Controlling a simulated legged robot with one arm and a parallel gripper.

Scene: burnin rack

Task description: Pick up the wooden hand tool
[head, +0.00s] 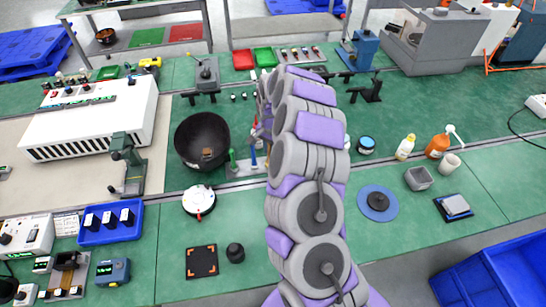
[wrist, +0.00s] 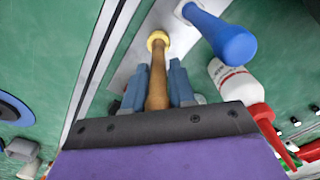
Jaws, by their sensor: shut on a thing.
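In the wrist view, the wooden hand tool (wrist: 158,88) has a brown wooden handle with a yellow collar at its far end. It lies between the two blue-grey fingers of my gripper (wrist: 158,72), which are shut on the handle. The collar end is over a pale metal holder (wrist: 127,72); I cannot tell whether the tool still touches it. A blue-handled tool (wrist: 222,38) stands in the holder to the right. In the head view my arm hides most of the gripper and the wooden tool. The holder (head: 243,170) shows there beside the arm, with green and blue handles.
A black bowl (head: 202,140) stands left of the holder, and a white round device (head: 199,201) is in front. In the wrist view, a white bottle with a red cap (wrist: 236,82) is close on the right.

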